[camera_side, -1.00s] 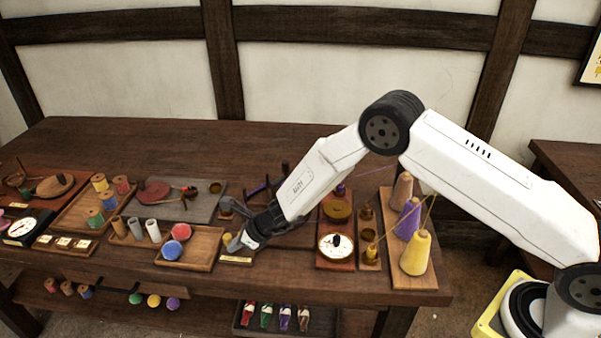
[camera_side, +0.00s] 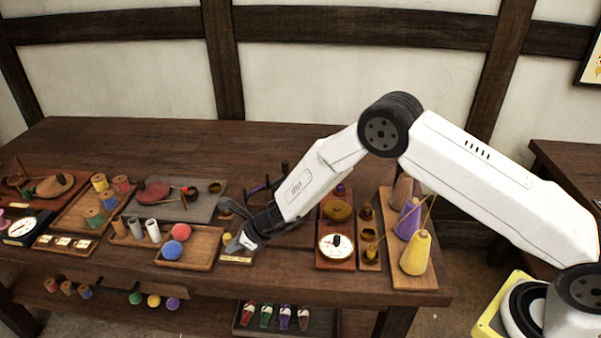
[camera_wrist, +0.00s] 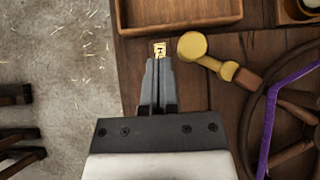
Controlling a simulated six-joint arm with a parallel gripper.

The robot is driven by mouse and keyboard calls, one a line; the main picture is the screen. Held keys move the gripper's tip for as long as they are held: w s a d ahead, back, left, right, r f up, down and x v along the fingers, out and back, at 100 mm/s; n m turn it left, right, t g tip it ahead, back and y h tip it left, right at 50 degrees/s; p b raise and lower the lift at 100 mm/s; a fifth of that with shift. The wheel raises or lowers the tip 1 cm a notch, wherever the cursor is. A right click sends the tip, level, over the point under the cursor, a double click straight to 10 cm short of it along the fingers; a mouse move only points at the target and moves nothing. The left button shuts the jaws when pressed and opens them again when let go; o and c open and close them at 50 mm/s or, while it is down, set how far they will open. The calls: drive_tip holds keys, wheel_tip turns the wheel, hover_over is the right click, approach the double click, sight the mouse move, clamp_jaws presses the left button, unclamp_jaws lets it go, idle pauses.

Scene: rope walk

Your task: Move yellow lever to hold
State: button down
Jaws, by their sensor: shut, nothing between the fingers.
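The yellow lever (camera_wrist: 192,45) has a round knob and a short arm that runs down right to a brown block beside a wooden wheel in the wrist view. My gripper (camera_wrist: 160,62) is shut and empty, its fingertips just left of the knob with a small gap seen from above. A small yellow lettered plate (camera_wrist: 159,48) lies just beyond the fingertips; its text is too small to read fully. In the side view my gripper (camera_side: 235,246) is low at the table's front, by the yellow plate (camera_side: 237,260), and largely hides the lever.
A wooden tray (camera_side: 213,263) with a red and a blue ball stands just left of my gripper. The wheel (camera_wrist: 255,120) with purple strand lies to the right in the wrist view. A white dial (camera_side: 336,246) and yarn cones (camera_side: 415,254) stand further right.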

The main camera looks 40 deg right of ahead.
drive_tip(key=shift+s, duration=1.5)
drive_tip(key=s+r, duration=0.7)
drive_tip(key=shift+s, duration=0.35)
drive_tip(key=shift+r, duration=0.1)
drive_tip(key=s+d+r+n+g+h, duration=0.2)
drive_tip(key=s+d+r+n, duration=0.3)
drive_tip(key=s+d+n, duration=0.4)
drive_tip(key=s+d+r+n+g+h, duration=0.1)
drive_tip(key=s+d+r+n+h, duration=0.3)
drive_tip(key=s+d+n, duration=0.6)
drive_tip(key=shift+d+r+n+g, duration=0.5)
drive_tip(key=shift+d+n, duration=0.9)
drive_tip(key=shift+n, duration=2.7)
